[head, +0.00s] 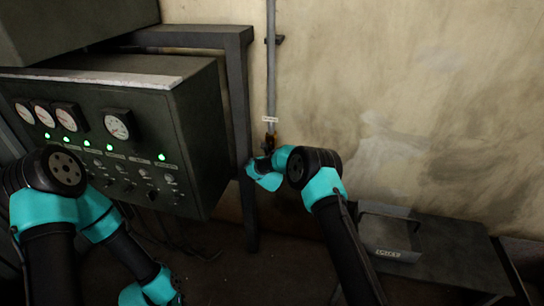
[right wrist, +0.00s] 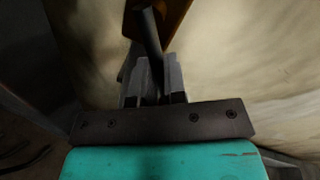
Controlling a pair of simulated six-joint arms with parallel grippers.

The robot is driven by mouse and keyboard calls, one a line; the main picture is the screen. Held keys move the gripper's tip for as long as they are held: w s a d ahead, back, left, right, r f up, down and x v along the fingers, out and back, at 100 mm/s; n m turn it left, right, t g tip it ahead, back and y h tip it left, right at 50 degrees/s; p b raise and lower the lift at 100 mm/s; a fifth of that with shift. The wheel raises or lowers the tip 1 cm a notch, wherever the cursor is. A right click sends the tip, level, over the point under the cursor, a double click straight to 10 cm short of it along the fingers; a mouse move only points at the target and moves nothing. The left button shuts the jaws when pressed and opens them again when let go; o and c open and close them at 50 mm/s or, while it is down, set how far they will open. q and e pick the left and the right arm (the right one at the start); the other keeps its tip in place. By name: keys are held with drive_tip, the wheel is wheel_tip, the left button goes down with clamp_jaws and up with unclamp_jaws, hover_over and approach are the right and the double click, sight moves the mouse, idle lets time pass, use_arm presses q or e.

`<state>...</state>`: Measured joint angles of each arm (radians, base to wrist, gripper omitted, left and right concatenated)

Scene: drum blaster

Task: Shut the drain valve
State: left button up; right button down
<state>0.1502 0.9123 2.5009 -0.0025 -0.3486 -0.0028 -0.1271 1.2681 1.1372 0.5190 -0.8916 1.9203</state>
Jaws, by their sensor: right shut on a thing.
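The drain valve (head: 270,140) is a small orange-brown fitting at the lower end of a vertical grey pipe (head: 271,70) on the wall, with a small white label above it. In the right wrist view its orange-brown part (right wrist: 176,18) shows at the top, with a dark lever (right wrist: 150,35) running down from it. My right gripper (right wrist: 158,78) is shut on the lever, which sits between its two grey fingers. In the head view the right gripper (head: 262,158) is small and dark beside the valve. My left gripper (head: 170,297) is low at the bottom edge, its fingers unclear.
A dark control cabinet (head: 205,130) with round gauges, green lamps and knobs stands at left. A metal frame post (head: 240,120) stands close left of the valve. A low dark bench (head: 450,255) with a labelled metal box (head: 388,235) is at lower right. The wall at right is bare.

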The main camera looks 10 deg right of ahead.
drive_tip(key=shift+d+n, duration=0.15)
drive_tip(key=shift+n, duration=0.15)
drive_tip(key=c, duration=1.2)
unclamp_jaws()
drive_tip(key=shift+r, duration=0.1)
drive_tip(key=shift+s, duration=0.1)
drive_tip(key=v, duration=1.7)
drive_tip(key=shift+s+r, duration=0.1)
